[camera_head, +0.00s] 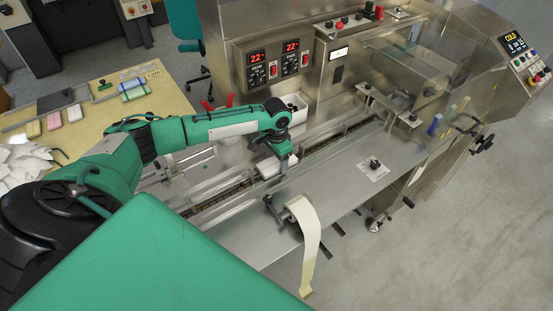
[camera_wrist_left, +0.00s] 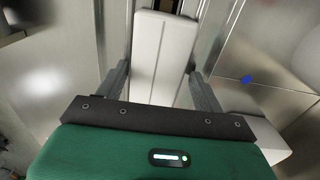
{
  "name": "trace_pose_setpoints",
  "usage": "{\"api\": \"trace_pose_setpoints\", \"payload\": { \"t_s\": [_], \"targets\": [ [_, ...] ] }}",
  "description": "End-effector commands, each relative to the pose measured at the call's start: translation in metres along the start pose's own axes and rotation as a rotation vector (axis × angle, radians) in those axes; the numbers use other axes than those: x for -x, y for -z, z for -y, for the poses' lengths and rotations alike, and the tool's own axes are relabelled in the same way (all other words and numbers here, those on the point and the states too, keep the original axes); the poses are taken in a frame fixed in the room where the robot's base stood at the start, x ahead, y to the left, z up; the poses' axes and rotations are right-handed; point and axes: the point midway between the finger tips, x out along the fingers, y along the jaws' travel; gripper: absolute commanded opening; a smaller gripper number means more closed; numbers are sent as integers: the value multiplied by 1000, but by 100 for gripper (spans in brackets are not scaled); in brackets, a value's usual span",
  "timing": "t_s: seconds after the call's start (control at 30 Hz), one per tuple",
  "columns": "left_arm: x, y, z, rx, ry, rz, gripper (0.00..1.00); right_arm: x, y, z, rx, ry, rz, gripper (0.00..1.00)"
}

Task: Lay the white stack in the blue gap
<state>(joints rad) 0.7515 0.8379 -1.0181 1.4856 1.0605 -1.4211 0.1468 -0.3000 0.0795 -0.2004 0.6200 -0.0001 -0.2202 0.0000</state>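My left gripper (camera_head: 275,160) is over the machine's infeed lane (camera_head: 325,150), pointing down. A white stack (camera_head: 268,168) is at its fingertips, low in the lane. In the left wrist view the white stack (camera_wrist_left: 162,55) is a long pale block between the two fingers of the gripper (camera_wrist_left: 160,72). The fingers are close beside its sides; I cannot tell whether both touch it. I cannot make out a blue gap in the lane. My right gripper is not in view.
A clear guard (camera_head: 215,180) runs along the lane. A pale film strip (camera_head: 306,225) hangs over the front plate. A white bin (camera_head: 296,106) stands behind the lane. The table (camera_head: 100,125) at left holds coloured packs and a white heap (camera_head: 28,162).

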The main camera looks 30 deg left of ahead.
Motion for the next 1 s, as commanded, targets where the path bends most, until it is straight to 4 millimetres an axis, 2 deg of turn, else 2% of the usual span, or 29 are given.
{"api": "trace_pose_setpoints", "payload": {
  "t_s": [0.03, 0.17, 0.6, 0.77, 1.0],
  "targets": [
    [-8, -3, -8, -9, -11, 11, 79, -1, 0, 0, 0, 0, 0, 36],
    [-8, -3, -8, -9, -11, 12, 79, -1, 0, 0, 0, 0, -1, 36],
    [0, -1, -5, -6, -7, 4, 79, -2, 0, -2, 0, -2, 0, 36],
    [22, 0, -4, -6, -5, 2, 79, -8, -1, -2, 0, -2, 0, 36],
    [76, 0, -4, -8, -6, 3, 79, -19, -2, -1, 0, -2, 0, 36]
  ]
}}
